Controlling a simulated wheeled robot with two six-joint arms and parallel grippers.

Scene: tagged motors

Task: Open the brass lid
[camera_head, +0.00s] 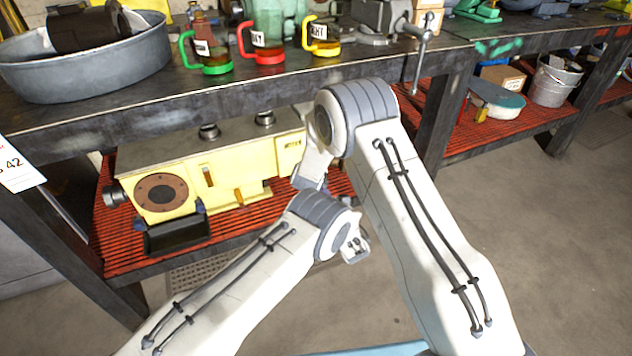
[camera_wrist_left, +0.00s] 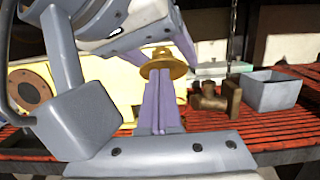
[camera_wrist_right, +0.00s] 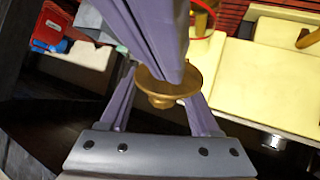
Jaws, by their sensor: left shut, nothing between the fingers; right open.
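The brass lid (camera_wrist_left: 165,66) is a round disc with a knob, seen in the left wrist view at the tips of my left gripper (camera_wrist_left: 160,82). Those purple fingers are shut together with nothing between them. In the right wrist view the lid (camera_wrist_right: 168,86) appears between the spread fingers of my right gripper (camera_wrist_right: 162,78), which is open. The left gripper's fingers (camera_wrist_right: 150,35) cross over the lid there and hide part of it. Contact between fingers and lid cannot be told. The yellow housing (camera_head: 225,170) stands on the red lower shelf. In the head view my arms hide the lid and both grippers.
A red ring around a brass-coloured part (camera_wrist_right: 203,18) shows by the yellow housing. A brown valve (camera_wrist_left: 212,98) and a grey bin (camera_wrist_left: 272,92) stand on the shelf nearby. The bench top (camera_head: 110,110) overhangs the shelf. My two arms are close together.

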